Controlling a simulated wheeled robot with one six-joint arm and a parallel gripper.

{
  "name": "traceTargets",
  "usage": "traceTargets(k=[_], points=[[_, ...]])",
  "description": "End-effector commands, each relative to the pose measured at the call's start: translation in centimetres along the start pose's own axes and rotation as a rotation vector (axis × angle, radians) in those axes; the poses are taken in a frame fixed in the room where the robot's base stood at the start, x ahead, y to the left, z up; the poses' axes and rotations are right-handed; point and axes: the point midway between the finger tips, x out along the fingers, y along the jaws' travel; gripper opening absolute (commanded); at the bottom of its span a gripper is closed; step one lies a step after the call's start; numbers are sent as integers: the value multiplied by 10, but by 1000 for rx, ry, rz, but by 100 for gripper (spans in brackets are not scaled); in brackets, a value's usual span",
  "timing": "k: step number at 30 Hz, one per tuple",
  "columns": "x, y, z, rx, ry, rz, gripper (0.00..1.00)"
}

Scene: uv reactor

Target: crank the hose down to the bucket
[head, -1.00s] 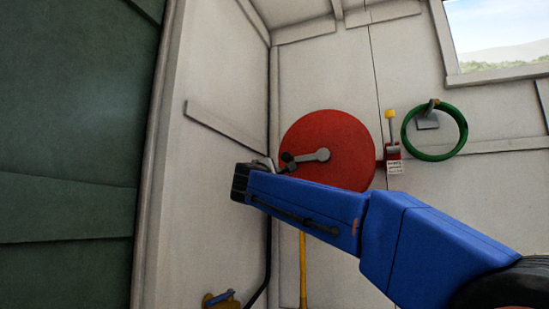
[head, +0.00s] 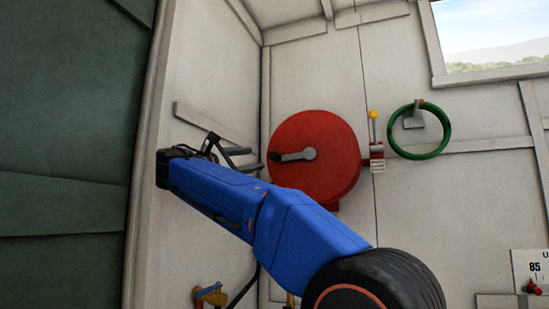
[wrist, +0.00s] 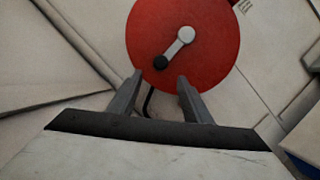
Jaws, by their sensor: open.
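A red round reel (head: 328,165) is mounted on the white wall. Its grey crank arm (head: 297,156) points left from the hub and ends in a dark knob (head: 274,156). My gripper (head: 249,159) is open and empty, just left of the knob, fingers toward the reel. In the wrist view, the red reel (wrist: 205,65) is ahead, and the dark knob (wrist: 161,62) lies just beyond the gap between the open fingertips (wrist: 160,78). A short yellow piece (head: 290,300), maybe the hose, shows low below my arm, which hides most of it. No bucket is in view.
A yellow-knobbed lever (head: 374,125) on a red mount is just right of the reel. A green ring (head: 440,150) hangs farther right. A dark green panel (head: 70,160) stands at the left.

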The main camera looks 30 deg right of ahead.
Motion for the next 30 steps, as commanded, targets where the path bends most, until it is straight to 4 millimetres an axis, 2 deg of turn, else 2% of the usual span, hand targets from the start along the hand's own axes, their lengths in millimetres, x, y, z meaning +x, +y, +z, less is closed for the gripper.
traceTargets(k=[18, 24, 30], points=[[99, -1, 0, 1, -2, -1, 45], [120, 0, 0, 1, 0, -1, 45], [128, 0, 0, 1, 1, 0, 45]])
